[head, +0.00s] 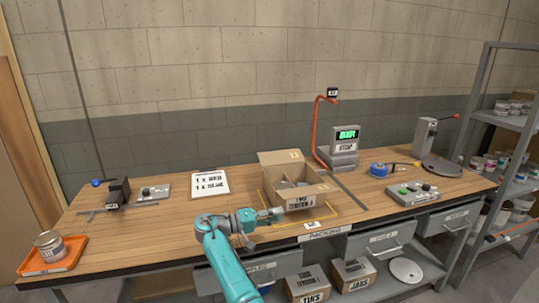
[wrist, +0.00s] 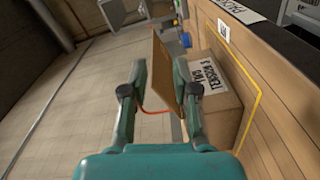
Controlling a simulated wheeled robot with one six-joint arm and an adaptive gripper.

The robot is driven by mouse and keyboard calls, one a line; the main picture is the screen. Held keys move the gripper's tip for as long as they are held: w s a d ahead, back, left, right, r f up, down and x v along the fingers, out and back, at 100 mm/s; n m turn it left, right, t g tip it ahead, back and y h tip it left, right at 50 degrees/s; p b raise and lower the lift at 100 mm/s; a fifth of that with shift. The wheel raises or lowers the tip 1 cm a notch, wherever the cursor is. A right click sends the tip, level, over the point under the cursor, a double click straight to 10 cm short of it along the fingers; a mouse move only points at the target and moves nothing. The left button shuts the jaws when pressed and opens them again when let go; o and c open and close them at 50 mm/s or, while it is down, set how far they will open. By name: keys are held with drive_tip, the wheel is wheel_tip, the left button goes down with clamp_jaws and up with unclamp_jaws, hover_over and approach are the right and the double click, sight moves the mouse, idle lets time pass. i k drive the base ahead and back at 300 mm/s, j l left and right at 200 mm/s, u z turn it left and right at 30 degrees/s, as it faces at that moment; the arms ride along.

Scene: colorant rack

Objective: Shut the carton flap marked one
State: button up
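My gripper (head: 274,213) is beside the carton's front left corner. In the wrist view the carton (wrist: 224,120) is right of centre, and a raised brown flap (wrist: 165,70) shows between the fingers of my open gripper (wrist: 160,68). I cannot tell whether they touch it.
A yellow outline (head: 262,222) surrounds the carton on the bench. An orange hooked post (head: 318,130) and a scale with a green display (head: 344,145) stand behind it. A white order sheet (head: 210,183) lies to the left. Bench top between the sheet and carton is clear.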

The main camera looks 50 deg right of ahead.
sight(285, 157)
drive_tip(key=i+l, duration=1.15)
drive_tip(key=i, duration=0.1)
